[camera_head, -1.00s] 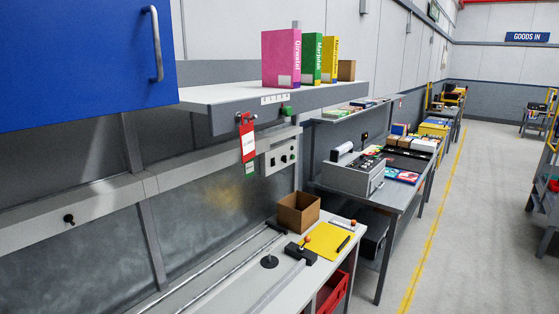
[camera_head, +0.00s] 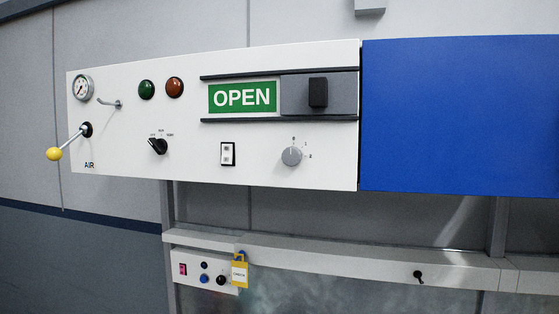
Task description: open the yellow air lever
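The yellow air lever (camera_head: 68,143) is at the left end of a white control panel (camera_head: 270,172), above the printed word AIR. Its dark pivot is on the panel, and its metal rod slants down and left to a yellow ball knob (camera_head: 54,154). Nothing touches it. My gripper is not in view.
The panel also carries a gauge (camera_head: 82,87), a small metal lever (camera_head: 109,103), green and red lamps, a black selector (camera_head: 158,146), an OPEN sign with a slider (camera_head: 318,93), a rocker switch and a grey dial. A blue panel (camera_head: 460,115) adjoins at right. A yellow-tagged padlock (camera_head: 240,270) hangs below.

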